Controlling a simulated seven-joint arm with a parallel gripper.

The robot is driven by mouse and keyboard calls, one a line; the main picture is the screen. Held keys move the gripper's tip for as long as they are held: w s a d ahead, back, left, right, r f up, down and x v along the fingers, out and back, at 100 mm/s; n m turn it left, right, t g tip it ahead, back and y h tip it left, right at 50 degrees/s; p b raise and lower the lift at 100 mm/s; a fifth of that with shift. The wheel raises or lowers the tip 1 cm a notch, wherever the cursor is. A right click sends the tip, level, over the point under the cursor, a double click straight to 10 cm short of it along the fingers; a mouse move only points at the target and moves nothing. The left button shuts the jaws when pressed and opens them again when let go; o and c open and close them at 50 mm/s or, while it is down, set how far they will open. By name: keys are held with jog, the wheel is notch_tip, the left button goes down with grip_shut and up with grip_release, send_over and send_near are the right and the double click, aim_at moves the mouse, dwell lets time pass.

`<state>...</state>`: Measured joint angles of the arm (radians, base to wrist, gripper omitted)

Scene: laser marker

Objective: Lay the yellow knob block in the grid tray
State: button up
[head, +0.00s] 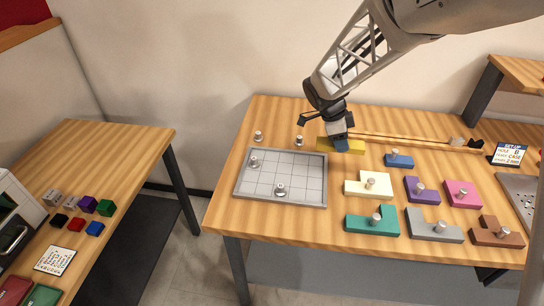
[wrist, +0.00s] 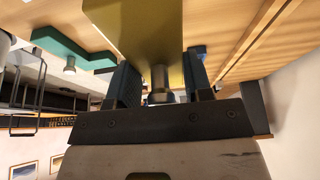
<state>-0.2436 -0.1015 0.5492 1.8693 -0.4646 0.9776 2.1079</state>
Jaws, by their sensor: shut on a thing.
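The yellow knob block (head: 326,146) is at the back of the table, just right of the grid tray's far corner. My gripper (head: 340,144) is above it, with blue fingers pointing down. In the wrist view, my gripper (wrist: 160,85) is shut on the metal knob of the yellow block (wrist: 135,25). I cannot tell whether the block is lifted or touches the table. The grey grid tray (head: 280,204) lies flat at the table's left. Two metal knobs stand in it, one at its left (head: 254,161) and one near its front middle (head: 281,190). Most cells look bare.
Two small metal knobs (head: 299,140) stand behind the tray. Several knob blocks lie to the right, including cream (head: 356,187), teal (head: 365,226), purple (head: 416,190) and blue (head: 399,161). A long wooden strip (head: 410,142) runs along the back. A printed card (head: 510,153) stands far right.

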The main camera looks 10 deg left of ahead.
jog(key=s+a+f, duration=0.1)
jog(key=s+a, duration=0.2)
jog(key=a, duration=0.1)
jog(key=s+a+f, duration=0.1)
jog(key=s+a, duration=0.3)
jog(key=a, duration=0.1)
jog(key=s+a+f, duration=0.1)
jog(key=s+a, duration=0.3)
jog(key=shift+a+f, duration=0.15)
jog(key=shift+a, duration=0.25)
jog(key=shift+s+a+f, duration=0.15)
jog(key=shift+s+a, duration=0.3)
send_over(276, 157)
jog(key=a, duration=0.1)
jog(key=shift+w+a+f, duration=0.15)
jog(key=shift+a+f, duration=0.05)
jog(key=shift+f, duration=0.55)
jog(key=shift+f, duration=0.1)
jog(key=shift+f, duration=1.65)
jog(key=shift+f, duration=0.3)
jog(key=o, duration=0.9)
jog(key=shift+f, duration=0.15)
